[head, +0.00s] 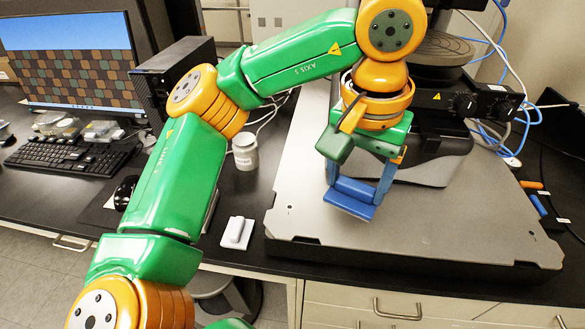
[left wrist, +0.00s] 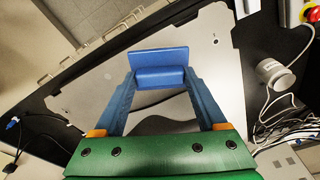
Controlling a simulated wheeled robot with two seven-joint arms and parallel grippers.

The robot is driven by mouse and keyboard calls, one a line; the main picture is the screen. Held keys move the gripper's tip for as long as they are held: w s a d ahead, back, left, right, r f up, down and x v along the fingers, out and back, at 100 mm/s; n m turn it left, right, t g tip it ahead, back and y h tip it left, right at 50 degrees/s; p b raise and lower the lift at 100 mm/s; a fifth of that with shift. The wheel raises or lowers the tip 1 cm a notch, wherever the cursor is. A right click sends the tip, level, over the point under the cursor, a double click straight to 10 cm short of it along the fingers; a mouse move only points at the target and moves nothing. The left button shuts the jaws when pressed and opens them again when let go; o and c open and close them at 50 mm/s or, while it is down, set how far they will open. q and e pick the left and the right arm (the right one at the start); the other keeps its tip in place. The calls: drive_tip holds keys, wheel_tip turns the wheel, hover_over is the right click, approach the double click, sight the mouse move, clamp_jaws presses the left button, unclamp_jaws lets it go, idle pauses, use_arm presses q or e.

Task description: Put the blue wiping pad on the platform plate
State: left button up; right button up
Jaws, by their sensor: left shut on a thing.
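The blue wiping pad (head: 351,197), a flat blue plate with a raised grip block, is held by my left gripper (head: 356,186). The gripper's two blue fingers are shut on the grip block from both sides. The pad is over the front left part of the grey platform plate (head: 440,225) and looks slightly tilted. In the left wrist view the pad (left wrist: 158,56) sits across the fingertips with the plate (left wrist: 90,98) behind it. Whether its underside touches the plate is hard to tell. My right gripper is not in view.
The dark profiler (head: 440,140) with its knobs and cables stands at the back of the plate. The plate's front right is clear.

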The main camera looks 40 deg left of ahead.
use_arm(q)
drive_tip(key=a+f, duration=0.2)
drive_tip(key=a, duration=0.1)
drive_tip(key=w+a+f, duration=0.1)
drive_tip(key=a+f, duration=0.2)
drive_tip(key=w+a+f+b, duration=0.1)
drive_tip(key=a+f, duration=0.1)
drive_tip(key=a, duration=0.1)
drive_tip(key=shift+w+a+f, duration=0.1)
drive_tip(key=shift+a+f, duration=0.05)
drive_tip(key=shift+f, duration=0.2)
wheel_tip(320, 180, down, 3)
drive_tip(key=shift+r, duration=0.1)
drive_tip(key=shift+w+f, duration=0.1)
drive_tip(key=shift+f, duration=0.2)
drive_tip(key=shift+a+f, duration=0.1)
drive_tip(key=o, duration=1.1)
drive_tip(key=shift+o, duration=0.2)
